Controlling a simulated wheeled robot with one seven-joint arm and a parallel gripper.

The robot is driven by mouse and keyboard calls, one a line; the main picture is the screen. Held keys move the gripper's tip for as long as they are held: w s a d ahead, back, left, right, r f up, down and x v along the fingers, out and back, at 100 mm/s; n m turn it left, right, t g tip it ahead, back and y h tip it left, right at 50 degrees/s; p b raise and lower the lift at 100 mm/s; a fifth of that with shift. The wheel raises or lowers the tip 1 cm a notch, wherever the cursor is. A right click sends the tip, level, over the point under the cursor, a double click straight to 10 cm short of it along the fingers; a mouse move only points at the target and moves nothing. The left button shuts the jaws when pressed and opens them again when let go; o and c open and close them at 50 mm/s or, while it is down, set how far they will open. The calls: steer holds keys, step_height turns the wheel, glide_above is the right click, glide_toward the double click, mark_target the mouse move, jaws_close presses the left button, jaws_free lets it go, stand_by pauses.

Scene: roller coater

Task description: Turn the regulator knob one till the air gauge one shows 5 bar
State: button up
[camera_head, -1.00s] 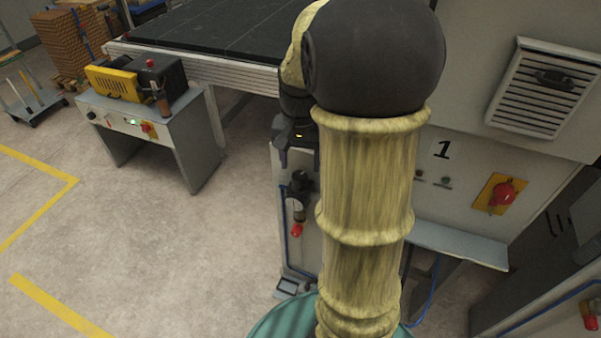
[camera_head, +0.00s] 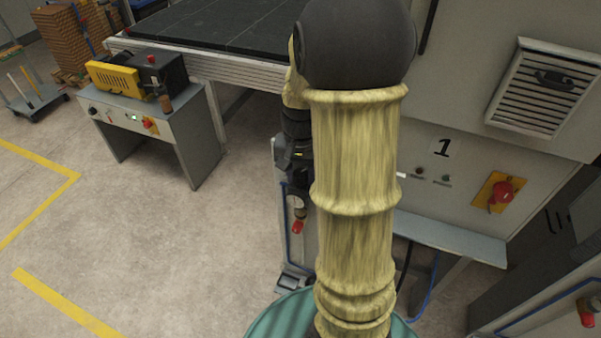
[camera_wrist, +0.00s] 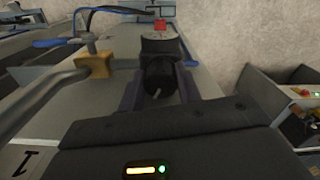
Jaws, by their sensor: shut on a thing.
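The black regulator knob (camera_wrist: 158,75) sits between the two dark fingers of my gripper (camera_wrist: 157,92) in the wrist view. My gripper is shut on it. In the head view my gripper (camera_head: 299,178) is low over the regulator on the grey panel, partly behind my arm. The air gauge (camera_head: 299,207) shows as a small, partly covered pale disc just below it. Its needle and reading cannot be made out. A red part (camera_head: 298,227) hangs under the gauge.
A bench with a yellow and black machine (camera_head: 135,78) stands at the left. The machine panel with a red switch (camera_head: 501,192) and a shelf (camera_head: 450,238) is at the right. A metal rod with a brass block (camera_wrist: 95,65) lies close to the wrist. Open floor is at front left.

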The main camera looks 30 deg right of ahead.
mark_target(300, 173)
steer(key=shift+m, duration=0.7)
steer(key=o, duration=1)
steer(key=shift+c, duration=0.2)
step_height(300, 173, up, 18)
steer(key=b, duration=0.2)
steer(key=shift+f+b, duration=0.25)
steer(key=shift+b, duration=0.15)
